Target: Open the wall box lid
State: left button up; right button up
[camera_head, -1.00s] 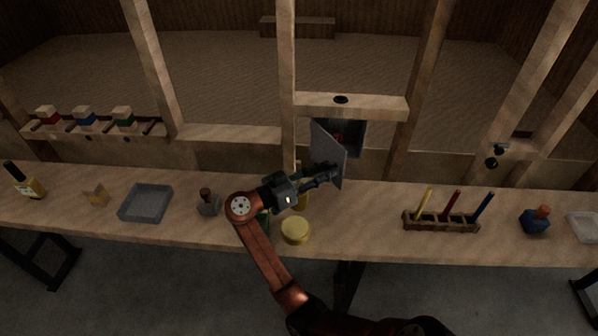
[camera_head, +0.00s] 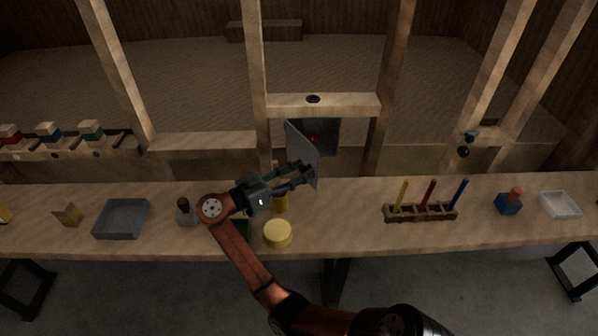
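The grey wall box (camera_head: 328,133) is mounted under a wooden crosspiece between two posts. My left gripper is not in view.
Below the box runs a wooden bench (camera_head: 350,228). Near my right arm stand a yellow round tin (camera_head: 277,234) and a yellow object (camera_head: 280,203). A rack (camera_head: 420,213) with coloured sticks is to the right, a grey tray (camera_head: 121,218) to the left.

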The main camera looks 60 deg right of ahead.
jog(key=v, duration=1.2)
jog(key=shift+f, duration=0.1)
jog(key=shift+c, duration=0.3)
